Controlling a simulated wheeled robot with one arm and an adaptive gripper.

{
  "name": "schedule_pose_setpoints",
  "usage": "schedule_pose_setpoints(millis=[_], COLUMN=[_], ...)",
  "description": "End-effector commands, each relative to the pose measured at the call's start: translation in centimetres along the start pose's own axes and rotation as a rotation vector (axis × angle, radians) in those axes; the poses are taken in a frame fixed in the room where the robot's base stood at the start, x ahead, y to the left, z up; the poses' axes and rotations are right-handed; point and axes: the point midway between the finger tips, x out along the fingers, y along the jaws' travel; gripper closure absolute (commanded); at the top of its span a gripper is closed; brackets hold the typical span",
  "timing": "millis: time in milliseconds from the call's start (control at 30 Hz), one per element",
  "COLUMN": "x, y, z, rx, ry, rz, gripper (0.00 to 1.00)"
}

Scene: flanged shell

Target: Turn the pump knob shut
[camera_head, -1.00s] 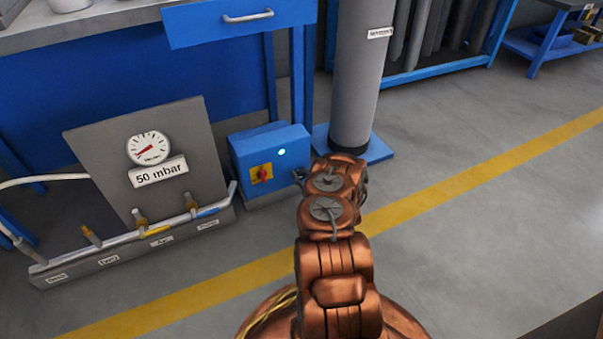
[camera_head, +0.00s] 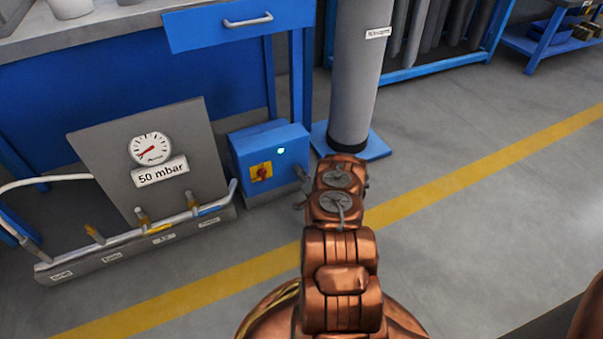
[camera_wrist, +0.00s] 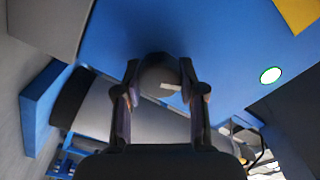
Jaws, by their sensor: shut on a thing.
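The pump is a blue box (camera_head: 270,148) on the floor, with a lit green lamp (camera_head: 281,151) and a red-and-yellow switch (camera_head: 262,171) on its front. The lamp also shows in the wrist view (camera_wrist: 270,75). In the wrist view, the dark round pump knob (camera_wrist: 158,78) with a pale pointer mark sits against blue housing. My gripper (camera_wrist: 161,72) is shut on this knob, one finger on each side. In the head view my gripper (camera_head: 302,186) is beside the box's right side, and the knob cannot be made out there.
A panel with a gauge and a "50 mbar" label (camera_head: 163,173) stands left of the pump, behind a pipe manifold (camera_head: 140,240). A grey column (camera_head: 357,80) on a blue base stands behind my arm. A blue drawer (camera_head: 240,24) overhangs. Floor at right is clear.

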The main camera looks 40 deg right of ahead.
Motion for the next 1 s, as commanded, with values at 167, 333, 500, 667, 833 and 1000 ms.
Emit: schedule_pose_setpoints(millis=[167, 333, 500, 667, 833, 1000], x=[-0.01, 0.0, 0.0, 0.0, 0.0, -0.01], y=[0.13, 0.15, 0.15, 0.14, 0.14, 0.13], z=[0.13, 0.19, 0.21, 0.23, 0.23, 0.22], rx=[0.149, 0.265, 0.346, 0.392, 0.411, 0.415], ry=[-0.002, -0.003, -0.003, -0.004, -0.004, -0.004], rz=[0.0, 0.0, 0.0, 0.0, 0.0, 0.0], gripper=[0.95, 0.95, 0.95, 0.95, 0.95, 0.95])
